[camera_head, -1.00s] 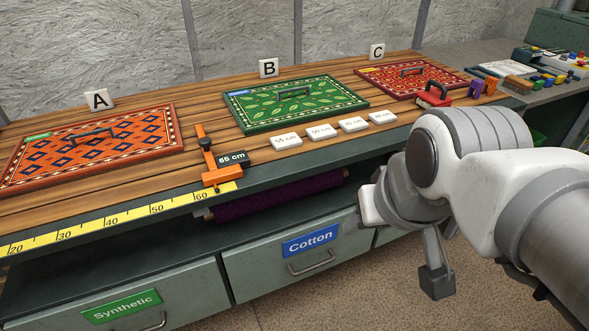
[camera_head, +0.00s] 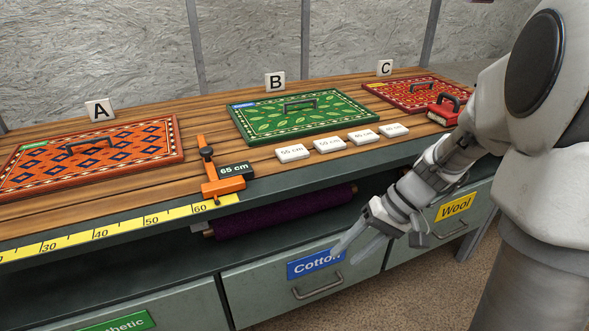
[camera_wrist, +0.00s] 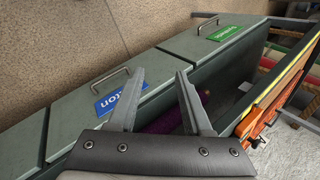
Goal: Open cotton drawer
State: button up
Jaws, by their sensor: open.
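The cotton drawer (camera_head: 270,301) is a grey-green front under the bench with a blue "Cotton" label and a metal bar handle (camera_head: 318,287). It looks shut. In the wrist view the cotton drawer (camera_wrist: 90,118) shows its blue label partly hidden by a finger, and its handle (camera_wrist: 108,80) stands beyond the fingertips. My gripper (camera_head: 362,246) is open and empty, in front of the drawer's upper right part and the label's right end. The gripper also shows in the wrist view (camera_wrist: 160,74), its two fingers apart and not touching the handle.
The wool drawer (camera_head: 405,249) is at right and the synthetic drawer (camera_head: 180,309) at left. A purple roll (camera_head: 280,211) lies on the shelf above the drawers. The bench top (camera_head: 215,140) holds rug panels, white blocks and an orange gauge. Free floor (camera_head: 390,302) lies in front.

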jog(key=w+d+f+m+t+y, duration=0.2)
jog(key=d+f, duration=0.1)
jog(key=f, duration=0.5)
jog(key=w+d+f+m+t+y, duration=0.2)
jog(key=d+f+t, duration=0.1)
jog(key=f, duration=0.5)
jog(key=w+d+f+m+t+y, duration=0.1)
jog(key=d+f+m+t+y, duration=0.1)
jog(key=f, duration=0.7)
jog(key=m+t+h+b, duration=0.2)
jog(key=m+t+b, duration=0.2)
jog(key=t, duration=0.1)
send_near(323, 291)
jog(key=x, duration=1.1)
jog(key=shift+c, duration=0.3)
grip_shut()
